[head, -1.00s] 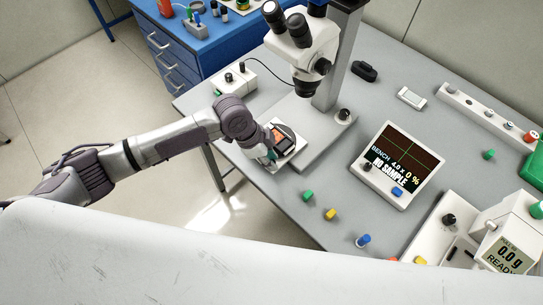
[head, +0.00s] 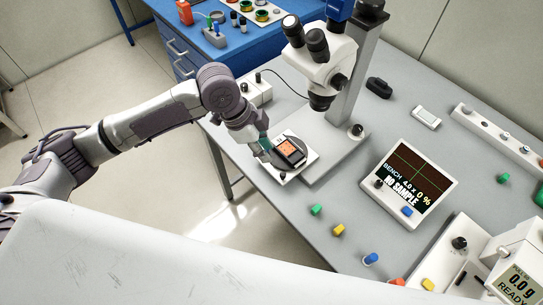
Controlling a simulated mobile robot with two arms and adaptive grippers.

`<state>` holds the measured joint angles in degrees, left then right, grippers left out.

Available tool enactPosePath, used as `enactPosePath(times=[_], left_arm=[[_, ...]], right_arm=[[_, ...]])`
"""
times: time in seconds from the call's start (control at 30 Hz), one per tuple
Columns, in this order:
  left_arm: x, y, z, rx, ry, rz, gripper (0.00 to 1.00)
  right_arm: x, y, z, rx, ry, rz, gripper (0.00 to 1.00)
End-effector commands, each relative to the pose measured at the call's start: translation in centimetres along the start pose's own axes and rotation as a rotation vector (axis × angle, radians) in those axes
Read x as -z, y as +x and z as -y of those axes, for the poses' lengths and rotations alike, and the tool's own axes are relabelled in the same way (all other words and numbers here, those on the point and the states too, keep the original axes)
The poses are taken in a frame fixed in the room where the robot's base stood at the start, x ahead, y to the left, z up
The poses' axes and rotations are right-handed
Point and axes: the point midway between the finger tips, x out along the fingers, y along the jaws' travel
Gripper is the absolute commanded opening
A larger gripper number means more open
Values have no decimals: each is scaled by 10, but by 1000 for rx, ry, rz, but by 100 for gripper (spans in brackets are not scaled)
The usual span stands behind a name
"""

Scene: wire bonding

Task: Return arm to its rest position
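My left arm comes in from the left, and its gripper (head: 265,150) is over the left edge of a small white plate (head: 306,160) at the table's left side. A dark square holder with an orange chip (head: 288,148) lies on that plate, just right of the fingertips. The fingers are small and partly hidden by the wrist, so I cannot tell whether they are open or shut, or whether they touch the holder. My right gripper is not in view.
A microscope (head: 322,60) stands behind the plate on its base. A display panel (head: 411,183) reading "NO SAMPLE" sits to the right. Several coloured caps lie near the front edge of the grey table (head: 330,195). A blue cabinet (head: 185,60) stands behind.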

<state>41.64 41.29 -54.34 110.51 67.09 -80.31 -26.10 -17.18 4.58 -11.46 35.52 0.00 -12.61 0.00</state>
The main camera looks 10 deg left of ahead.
Motion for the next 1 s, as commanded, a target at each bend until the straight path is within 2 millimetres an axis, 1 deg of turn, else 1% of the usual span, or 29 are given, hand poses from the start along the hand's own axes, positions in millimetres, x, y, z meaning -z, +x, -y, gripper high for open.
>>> enactPosePath(times=[0.03, 0.13, 0.67, 0.77, 0.87, 1.0], left_arm=[[0, -4, 0, 1, 0, 0, 29], [0, -7, 0, -1, 1, 1, 29], [0, -6, -1, -1, 0, -1, 29], [5, 2, -10, 0, -6, -14, 29], [15, 18, -30, 14, -35, -46, 29], [26, 37, -62, 73, -163, -114, 29]], right_arm=[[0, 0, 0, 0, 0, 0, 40], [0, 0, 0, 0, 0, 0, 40], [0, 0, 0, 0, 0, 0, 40], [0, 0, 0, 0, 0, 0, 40], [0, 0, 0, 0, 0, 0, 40], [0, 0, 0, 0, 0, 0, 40]])
